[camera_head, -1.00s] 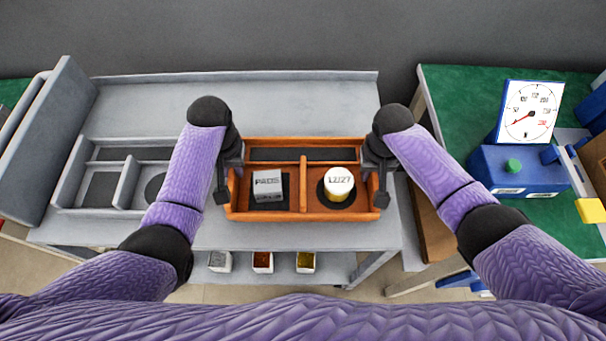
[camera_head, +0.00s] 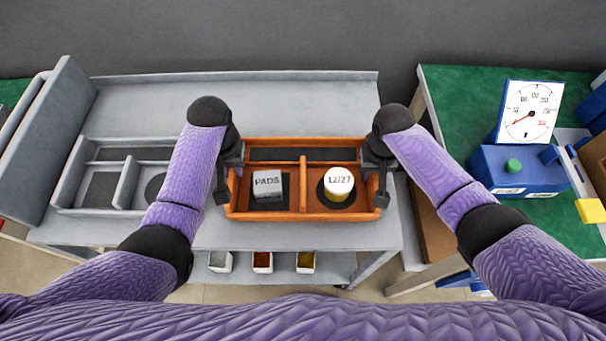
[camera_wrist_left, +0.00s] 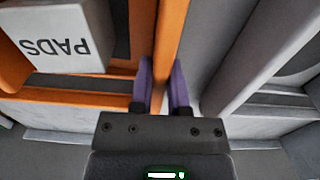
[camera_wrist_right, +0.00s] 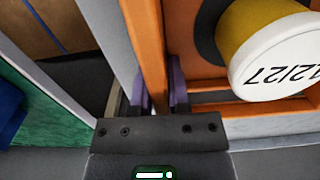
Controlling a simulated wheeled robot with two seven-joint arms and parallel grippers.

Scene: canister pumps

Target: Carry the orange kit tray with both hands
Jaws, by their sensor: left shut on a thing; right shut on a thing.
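The orange kit tray (camera_head: 303,216) is on or just above the grey bench; I cannot tell which. Its left compartment holds a grey box marked PADS (camera_head: 268,186). Its right compartment holds a yellow canister with a white lid marked 12/27 (camera_head: 339,182). My left gripper (camera_head: 228,186) is shut on the tray's left wall, which shows between its fingers in the left wrist view (camera_wrist_left: 161,85). My right gripper (camera_head: 379,186) is shut on the tray's right wall, seen between its fingers in the right wrist view (camera_wrist_right: 158,97).
A grey divided tray (camera_head: 121,205) stands left of the orange tray. Several small bins (camera_head: 263,261) sit on the shelf below. To the right, a green-topped table (camera_head: 455,95) holds a blue device (camera_head: 512,170) and a dial gauge (camera_head: 529,111). Bare bench lies behind the tray.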

